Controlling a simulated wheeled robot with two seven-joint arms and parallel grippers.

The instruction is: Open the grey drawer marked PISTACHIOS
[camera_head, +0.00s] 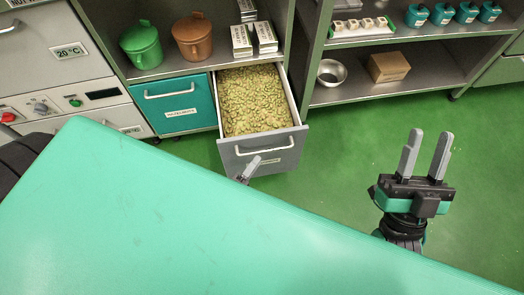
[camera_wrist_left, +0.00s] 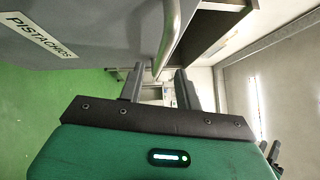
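The grey drawer (camera_head: 262,161) stands pulled out of the cabinet, full of green-brown pistachios (camera_head: 252,102). Its bar handle (camera_head: 264,147) is on the front. In the left wrist view the drawer front (camera_wrist_left: 100,30) carries the label PISTACHIOS (camera_wrist_left: 42,36), and the handle (camera_wrist_left: 168,45) reaches between my fingers. My left gripper (camera_wrist_left: 160,87) is open, with a gap around the handle's end; I cannot tell whether a finger touches it. In the head view its fingertips (camera_head: 252,168) show just below the handle, the rest hidden by the teal surface. My right gripper (camera_head: 426,152) is open and empty over the floor.
A teal closed drawer (camera_head: 174,103) is left of the grey one. A teal surface (camera_head: 170,220) fills the foreground. Green and brown pots (camera_head: 141,45) stand on the cabinet top. A shelf on the right holds a metal bowl (camera_head: 332,72) and a cardboard box (camera_head: 388,67). The green floor (camera_head: 350,140) is clear.

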